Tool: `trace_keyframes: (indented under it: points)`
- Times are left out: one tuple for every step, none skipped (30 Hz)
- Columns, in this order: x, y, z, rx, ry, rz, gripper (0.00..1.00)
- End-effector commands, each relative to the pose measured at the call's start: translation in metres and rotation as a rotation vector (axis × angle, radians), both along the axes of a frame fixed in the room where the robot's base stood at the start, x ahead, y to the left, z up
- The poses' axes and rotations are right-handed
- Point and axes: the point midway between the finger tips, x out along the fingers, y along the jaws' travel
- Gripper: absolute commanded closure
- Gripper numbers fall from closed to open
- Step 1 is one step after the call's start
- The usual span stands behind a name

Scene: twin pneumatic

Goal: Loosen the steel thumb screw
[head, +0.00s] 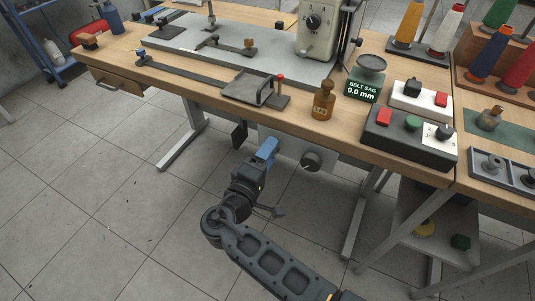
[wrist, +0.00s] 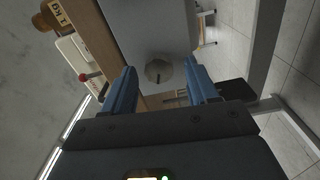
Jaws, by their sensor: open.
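A round metal disc with a dark slot or wing (wrist: 158,70) shows on a grey panel in the wrist view, seen between my fingertips. It looks like the round knob (head: 311,160) on the panel under the table's front edge in the head view; I cannot tell for sure that this is the steel thumb screw. My gripper (head: 267,148) is at the panel's left part, below the table edge. In the wrist view its blue fingers (wrist: 160,80) stand apart with nothing between them, and the disc lies beyond their tips, apparently untouched.
The wooden tabletop (head: 190,90) lies above my gripper. On it are a brown bottle (head: 323,101), a dark control box with buttons (head: 408,140) and a belt sag display (head: 362,86). A table leg (head: 358,215) stands right of the knob. The floor (head: 110,205) at left is clear.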

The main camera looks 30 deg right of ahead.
Motion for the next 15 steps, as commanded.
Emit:
trace_keyframes:
  points:
    - [0.000,0.000,0.000,0.000,0.000,0.000,0.42]
    - [-0.001,0.001,0.000,0.000,0.000,0.000,0.42]
    - [-0.002,0.003,0.000,0.000,0.000,0.001,0.42]
    - [-0.003,0.005,0.000,0.000,0.000,0.001,0.42]
    - [-0.005,0.008,0.000,0.000,0.000,0.001,0.42]
    - [-0.008,0.012,0.000,-0.001,-0.001,0.002,0.42]
    - [-0.011,0.016,0.000,0.000,0.000,0.003,0.42]
    - [-0.014,0.020,0.000,0.000,0.000,0.004,0.42]
    - [-0.018,0.026,0.000,0.000,0.000,0.004,0.42]
    - [-0.020,0.030,0.000,0.000,0.000,0.004,0.42]
    - [-0.024,0.034,0.000,0.000,0.000,0.003,0.42]
    - [-0.028,0.040,0.000,0.000,0.000,0.004,0.42]
    - [-0.031,0.043,0.000,0.000,0.000,0.003,0.42]
    - [-0.033,0.046,0.000,0.000,0.000,0.003,0.42]
    - [-0.036,0.051,-0.001,0.000,0.000,0.002,0.42]
